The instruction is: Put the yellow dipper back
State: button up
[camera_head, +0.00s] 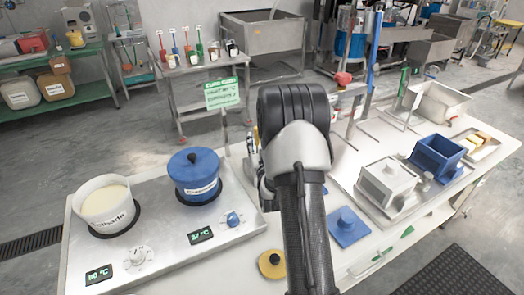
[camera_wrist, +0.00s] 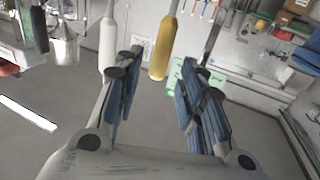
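The yellow dipper's handle (camera_wrist: 166,45) shows at the top middle of the wrist view, hanging down, its upper end out of frame. My gripper (camera_wrist: 160,66) is open, with its blue-padded fingers spread. The handle's lower end appears between the two fingertips in the picture, touching neither; how far ahead it is I cannot tell. A white handle (camera_wrist: 108,45) hangs to its left, near the left finger.
Black (camera_wrist: 38,30) and grey (camera_wrist: 213,28) handles hang at either side. In the head view, a white pot (camera_head: 105,222) and a blue lidded pot (camera_head: 196,191) stand on the hot plates at left. A white box (camera_head: 387,184) and a blue box (camera_head: 437,156) stand at right.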

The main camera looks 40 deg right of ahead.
jog(key=p+v, duration=0.1)
jog(key=v, duration=0.6)
jog(key=a+r+n+g+y, duration=0.25)
jog(key=a+r, duration=0.25)
jog(key=a, duration=0.3)
jog(key=a+r+n+g+y, duration=0.1)
jog(key=a+r+g+y, duration=0.2)
jog(key=a, duration=0.6)
jog(key=s+a+r+n+g+y, duration=0.1)
jog(key=s+a+r+g+y, duration=0.1)
jog(key=s+a, duration=0.5)
jog(key=s+a+r+n+g+y, duration=0.1)
jog(key=s+a, duration=0.6)
jog(key=s, duration=1.2)
jog(key=shift+a+r+n+g+y, duration=0.3)
jog(key=shift+r+g, duration=0.35)
jog(key=shift+g, duration=0.5)
jog(key=shift+d, duration=0.15)
